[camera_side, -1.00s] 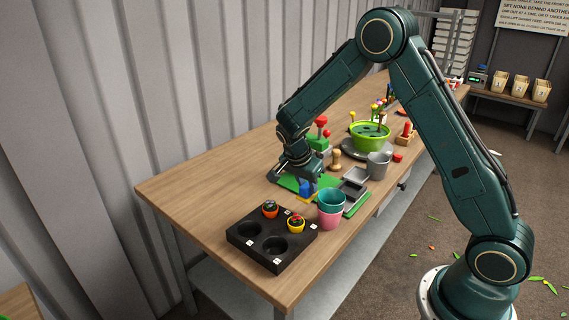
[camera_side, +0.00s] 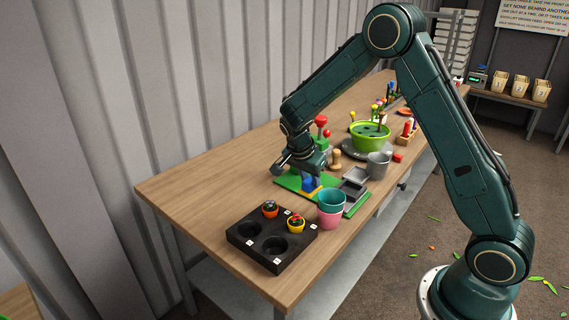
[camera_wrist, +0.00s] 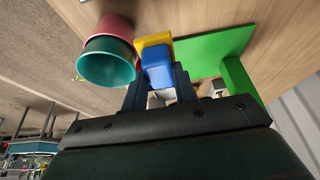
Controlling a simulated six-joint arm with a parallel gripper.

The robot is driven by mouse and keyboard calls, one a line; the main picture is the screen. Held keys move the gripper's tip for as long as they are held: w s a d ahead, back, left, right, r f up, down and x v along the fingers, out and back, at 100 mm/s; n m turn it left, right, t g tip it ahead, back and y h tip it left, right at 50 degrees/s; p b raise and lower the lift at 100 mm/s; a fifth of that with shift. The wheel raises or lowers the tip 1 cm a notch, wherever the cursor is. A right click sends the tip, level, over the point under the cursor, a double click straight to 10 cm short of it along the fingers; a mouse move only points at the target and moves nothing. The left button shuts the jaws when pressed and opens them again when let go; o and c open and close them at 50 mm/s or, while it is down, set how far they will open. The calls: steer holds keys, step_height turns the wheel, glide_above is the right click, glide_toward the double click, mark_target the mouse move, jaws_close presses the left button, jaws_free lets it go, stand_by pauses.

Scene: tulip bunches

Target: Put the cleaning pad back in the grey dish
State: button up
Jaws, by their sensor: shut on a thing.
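The cleaning pad, with a blue grip (camera_side: 309,184) and a yellow base, is held in my gripper (camera_side: 311,177). In the wrist view, the blue grip (camera_wrist: 157,68) sits between my two fingers (camera_wrist: 160,84), and the yellow base (camera_wrist: 153,40) shows beyond it. My gripper is shut on the blue grip, over the green mat (camera_side: 291,182). I cannot tell whether the pad touches the mat. The grey dish (camera_side: 352,189) appears as a low, square shape at the mat's right side, to the right of my gripper. Its inside is barely visible.
Teal and pink cups (camera_side: 331,211) stand stacked in front of the dish. A black tray (camera_side: 270,240) with small flower pots is at the front left. A grey mug (camera_side: 378,166) and green bowl (camera_side: 370,138) stand behind. The table's left side is clear.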

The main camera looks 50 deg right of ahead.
steer(key=s+d, duration=0.2)
steer(key=d, duration=1)
steer(key=shift+s+d+r, duration=0.2)
steer(key=shift+s, duration=0.1)
steer(key=shift+d+f, duration=1.25)
steer(key=shift+d, duration=1.1)
steer(key=shift+d+f, duration=1.3)
steer(key=shift+d, duration=1)
steer(key=shift+d+f, duration=1.25)
steer(key=shift+d, duration=1.1)
steer(key=o, duration=0.9)
steer(key=shift+o, duration=0.2)
steer(key=shift+f, duration=0.15)
steer(key=v, duration=1.3)
steer(key=shift+a+r, duration=0.25)
steer(key=shift+r, duration=0.05)
